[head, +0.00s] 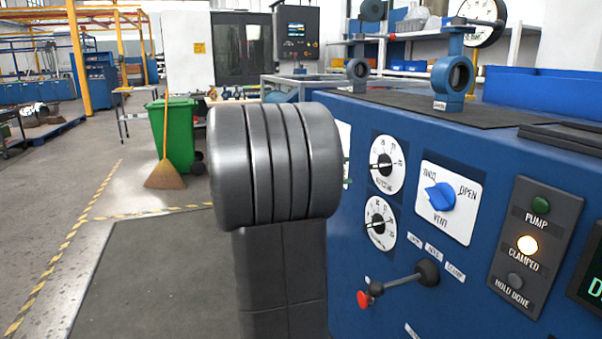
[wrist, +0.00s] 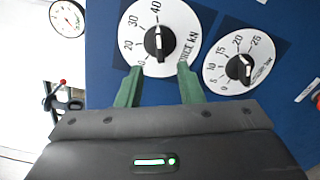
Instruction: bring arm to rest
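My gripper (wrist: 160,72) shows in the wrist view, with two green fingers apart and nothing between them. The fingers lie in front of the lower part of a white dial marked in kN (wrist: 158,18) on the blue panel. I cannot tell whether they touch it. In the head view my dark grey arm (head: 275,165) stands upright in the middle. It hides part of the panel's left side, and my gripper does not show there.
The blue panel (head: 460,130) carries two dials, a blue selector knob (head: 440,197), a lever with a red end (head: 363,299) and a lit CLAMPED lamp (head: 527,245). A green bin (head: 180,130) and broom (head: 165,178) stand behind left.

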